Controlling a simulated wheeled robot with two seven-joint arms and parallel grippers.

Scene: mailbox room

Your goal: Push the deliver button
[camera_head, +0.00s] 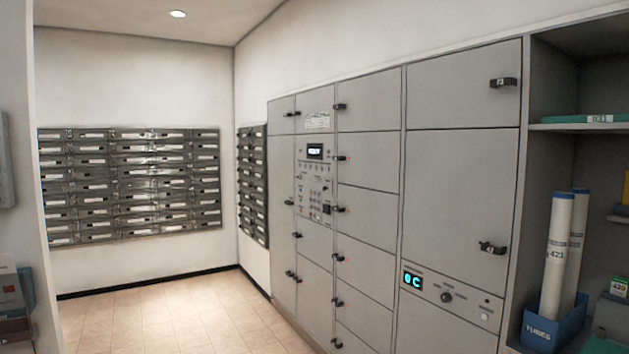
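A grey bank of parcel lockers (369,156) runs along the right wall. Its control panel (316,190), a little left of the bank's middle, has a small lit screen (315,151) at the top and rows of small buttons and labels below it. The lettering is too small to read, so I cannot tell which one is the deliver button. A lower panel at the right has a blue lit display (413,280), a round knob (446,297) and a small dark button (487,302). Neither of my grippers shows in the head view.
Rows of metal mailboxes (130,185) hang on the far wall, with more (252,185) around the corner. Open shelves at the right hold white tubes (557,262) in a blue bin (545,330). The tiled floor (170,315) left of the lockers is clear.

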